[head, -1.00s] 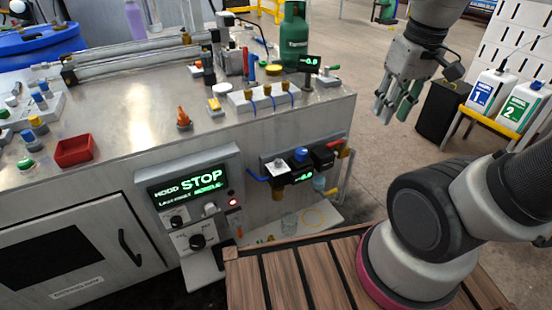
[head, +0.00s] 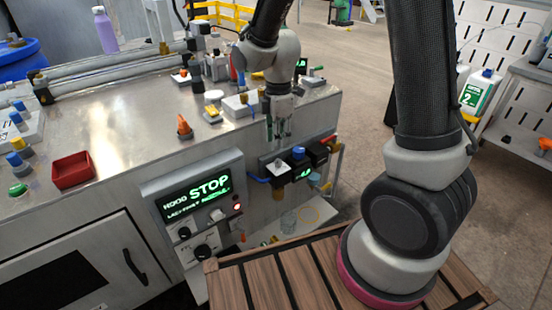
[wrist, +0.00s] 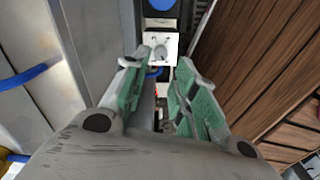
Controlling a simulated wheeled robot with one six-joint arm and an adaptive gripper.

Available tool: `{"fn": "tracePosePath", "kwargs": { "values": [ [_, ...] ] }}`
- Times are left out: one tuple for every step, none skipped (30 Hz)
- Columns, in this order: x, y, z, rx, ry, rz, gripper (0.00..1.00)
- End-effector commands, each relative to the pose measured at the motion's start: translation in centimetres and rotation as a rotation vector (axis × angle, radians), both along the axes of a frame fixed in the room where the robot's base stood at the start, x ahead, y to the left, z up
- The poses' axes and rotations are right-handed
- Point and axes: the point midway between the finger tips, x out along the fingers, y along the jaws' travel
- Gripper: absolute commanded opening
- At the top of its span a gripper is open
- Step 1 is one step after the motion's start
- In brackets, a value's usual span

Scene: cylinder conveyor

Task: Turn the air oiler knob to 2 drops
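A row of air units is mounted on the front of the machine cabinet. A white square top with a small pale knob (head: 280,163) is at its left end. It also shows in the wrist view, as a white plate with a grey knob (wrist: 160,50) just beyond my fingertips. A blue knob (head: 298,152) sits right beside it and shows at the top edge of the wrist view (wrist: 161,4). I cannot read any drop marks. My gripper (head: 278,137) points down above the pale knob, green-padded fingers (wrist: 156,68) apart, with nothing gripped.
A display panel reading STOP (head: 195,195) is left of the air units. A blue hose (head: 258,179) runs into the units. The wooden slatted platform (head: 255,280) lies below. Several fittings and a red tray (head: 73,170) stand on the metal cabinet top.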

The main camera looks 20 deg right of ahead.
Motion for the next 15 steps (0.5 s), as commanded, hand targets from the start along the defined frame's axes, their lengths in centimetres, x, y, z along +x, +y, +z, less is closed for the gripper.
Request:
{"fn": "tracePosePath", "kwargs": {
  "values": [
    [-0.1, 0.0, -0.3, -0.001, 0.003, 0.010, 0.28],
    [-0.1, 0.0, -0.6, -0.002, 0.005, 0.013, 0.28],
    [-0.1, 0.0, -1.1, -0.002, 0.005, 0.015, 0.28],
    [-0.1, 0.0, -1.5, -0.002, 0.005, 0.015, 0.28],
    [-0.1, -0.1, -2.0, -0.002, 0.006, 0.014, 0.28],
    [-0.1, -0.1, -2.7, -0.002, 0.006, 0.014, 0.28],
    [-0.1, -0.1, -3.2, -0.002, 0.007, 0.014, 0.28],
    [-0.1, -0.1, -3.8, -0.002, 0.007, 0.013, 0.28],
    [-0.2, -0.1, -4.5, -0.002, 0.007, 0.013, 0.28],
    [-0.2, -0.1, -5.0, -0.002, 0.007, 0.013, 0.28],
    [-0.2, -0.1, -5.5, -0.002, 0.007, 0.013, 0.28],
    [-0.1, -0.1, -6.0, -0.002, 0.006, 0.013, 0.28],
    [-0.2, -0.1, -6.4, -0.002, 0.007, 0.012, 0.28],
    [-0.1, -0.1, -6.7, -0.002, 0.006, 0.012, 0.28],
    [-0.1, 0.0, -7.0, -0.001, 0.004, 0.012, 0.28]
  ]
}}
